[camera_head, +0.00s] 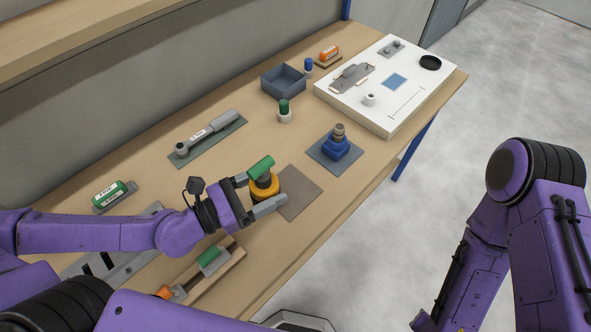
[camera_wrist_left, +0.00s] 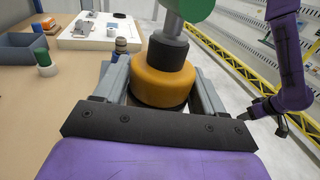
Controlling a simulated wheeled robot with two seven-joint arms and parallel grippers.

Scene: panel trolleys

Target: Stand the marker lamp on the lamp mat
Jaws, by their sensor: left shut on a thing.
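My left gripper (camera_head: 268,188) is shut on the marker lamp, which has a yellow-orange base (camera_head: 263,186), a black collar, a grey stem and a green top. In the left wrist view the lamp's base (camera_wrist_left: 164,80) sits between the fingers, and the green top is cut off by the upper edge. The lamp mat, seemingly the plain brown-grey square (camera_head: 300,193), lies right beside and partly behind the gripper. I cannot tell whether the lamp touches it. Part of my right arm shows in the left wrist view, its dark end (camera_wrist_left: 262,109) too small to read.
A blue device (camera_head: 335,148) stands on a grey mat beyond the lamp mat. A white-and-green cylinder (camera_head: 284,113), a blue-grey bin (camera_head: 284,80) and a white panel (camera_head: 385,105) are farther back. A wooden holder (camera_head: 226,268) is in front. The table's front edge is close.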

